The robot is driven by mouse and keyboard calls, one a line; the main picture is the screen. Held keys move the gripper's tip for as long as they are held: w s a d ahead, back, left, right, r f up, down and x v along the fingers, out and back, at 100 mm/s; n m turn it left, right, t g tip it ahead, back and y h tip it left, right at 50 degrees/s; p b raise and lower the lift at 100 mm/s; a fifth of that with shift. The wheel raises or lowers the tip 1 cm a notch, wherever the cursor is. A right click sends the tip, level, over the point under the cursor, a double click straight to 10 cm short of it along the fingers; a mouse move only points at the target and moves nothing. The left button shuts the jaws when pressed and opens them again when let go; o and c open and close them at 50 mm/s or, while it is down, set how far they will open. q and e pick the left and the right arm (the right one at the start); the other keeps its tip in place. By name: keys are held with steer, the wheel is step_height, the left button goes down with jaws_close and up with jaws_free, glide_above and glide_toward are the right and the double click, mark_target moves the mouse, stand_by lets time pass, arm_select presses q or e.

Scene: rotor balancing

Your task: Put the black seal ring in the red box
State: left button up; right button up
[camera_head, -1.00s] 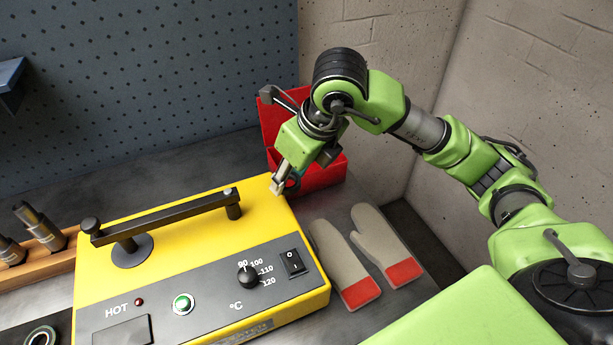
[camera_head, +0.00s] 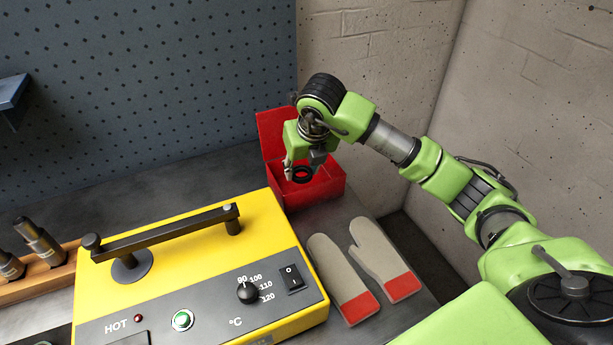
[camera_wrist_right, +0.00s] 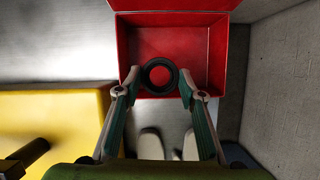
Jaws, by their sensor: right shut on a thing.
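The black seal ring (camera_head: 302,175) is between the fingertips of my right gripper (camera_head: 303,168), which is shut on it. It also shows in the right wrist view (camera_wrist_right: 146,75), with a fingertip at each side. The red box (camera_head: 318,194) stands open at the back, with its lid raised behind. The ring is over the box's opening, towards its near side in the wrist view; its exact height above the floor is hard to tell. My left gripper is not in view.
A yellow heater (camera_head: 190,255) with a black handle stands left in front of the box. Two beige and red mitts (camera_head: 340,268) lie to its right. Wooden rack (camera_head: 45,267) with dark metal parts at far left. Brick wall (camera_head: 400,60) behind and right.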

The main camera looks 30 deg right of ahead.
mark_target(307, 168)
steer(key=f, duration=0.1)
steer(key=w+d+f, duration=0.2)
steer(key=shift+f+p, duration=0.35)
steer(key=p+x, duration=0.1)
steer(key=x, duration=0.2)
steer(key=shift+s+d+f+p, duration=0.1)
steer(key=shift+s+f+p, duration=0.05)
steer(key=shift+s+p, duration=0.2)
steer(key=shift+w+f, duration=0.1)
steer(key=shift+f, duration=0.25)
steer(key=shift+f, duration=0.2)
steer(key=o, duration=0.9)
steer(key=shift+r, duration=0.1)
